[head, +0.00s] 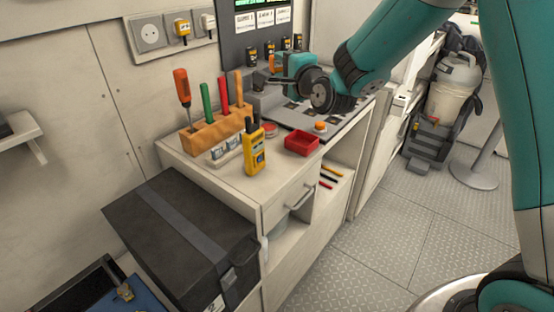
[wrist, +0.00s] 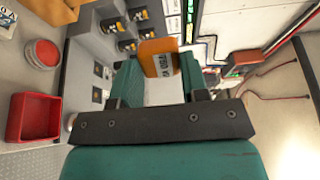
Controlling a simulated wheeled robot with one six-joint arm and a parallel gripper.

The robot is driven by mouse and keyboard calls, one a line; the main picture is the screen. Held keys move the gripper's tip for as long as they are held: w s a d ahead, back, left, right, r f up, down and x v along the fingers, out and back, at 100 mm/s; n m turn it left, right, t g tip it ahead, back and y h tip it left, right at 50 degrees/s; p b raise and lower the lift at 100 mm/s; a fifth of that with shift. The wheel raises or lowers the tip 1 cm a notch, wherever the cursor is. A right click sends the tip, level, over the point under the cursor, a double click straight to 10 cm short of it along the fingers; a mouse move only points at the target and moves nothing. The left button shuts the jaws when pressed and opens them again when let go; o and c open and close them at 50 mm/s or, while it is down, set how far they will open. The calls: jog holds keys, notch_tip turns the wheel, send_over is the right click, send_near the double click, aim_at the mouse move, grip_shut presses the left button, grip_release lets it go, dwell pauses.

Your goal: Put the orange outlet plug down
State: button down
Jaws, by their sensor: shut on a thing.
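My gripper (head: 265,79) is at the back of the workbench, in front of the dark wall panel. In the wrist view my gripper (wrist: 157,85) is shut on the orange outlet plug (wrist: 158,57), a small orange block with dark lettering on its face. The plug also shows as a small orange piece (head: 275,62) beside the gripper in the head view, partly hidden. I cannot tell from these views whether the plug touches anything beneath it.
On the workbench (head: 205,171) stand a tool block (head: 208,135), a yellow radio (head: 254,150) and a red tray (head: 302,143). A round red tin (wrist: 42,53) is near the tray. Black-and-yellow items line the panel. A dark case (head: 180,235) stands in front.

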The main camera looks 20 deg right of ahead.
jog(key=shift+a+f+b, duration=0.15)
jog(key=shift+f+b, duration=4.05)
jog(key=shift+f, duration=5.6)
jog(key=shift+f, duration=0.1)
jog(key=shift+f+b, duration=0.55)
jog(key=shift+b, duration=0.1)
jog(key=c, duration=0.6)
grip_release()
jog(key=shift+r, duration=0.1)
